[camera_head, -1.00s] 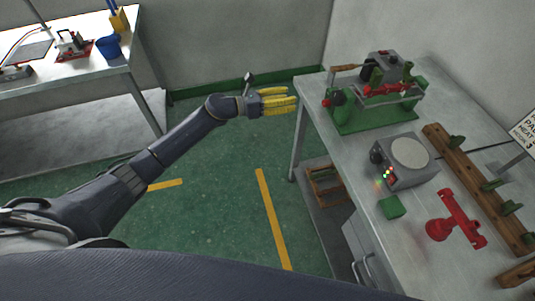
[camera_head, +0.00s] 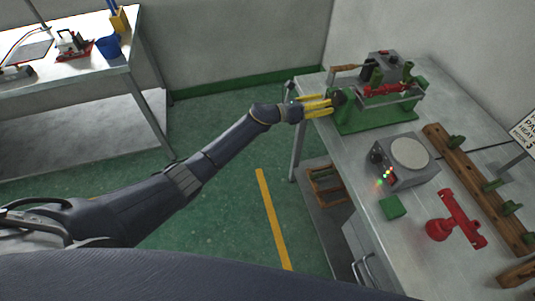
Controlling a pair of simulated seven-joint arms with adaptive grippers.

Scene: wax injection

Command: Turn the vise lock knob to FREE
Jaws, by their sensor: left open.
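The green wax-injection vise machine (camera_head: 375,122) stands on the right bench, with a grey box on top and red parts along its middle. A dark round knob (camera_head: 339,97) sits at its left end. My left gripper (camera_head: 331,104), with yellow fingers, is open at that end, its fingertips close to the knob. I cannot tell whether they touch it. The fingers hide the red part at this end, and I cannot read any lock marking. My right gripper is not in view.
On the right bench (camera_head: 330,129) are a grey hot plate (camera_head: 410,153) with lit indicators, a green block (camera_head: 392,207), a red tool (camera_head: 457,220) and a wooden rack (camera_head: 470,175). Another bench with a blue cup (camera_head: 108,46) stands at left. Open green floor lies between.

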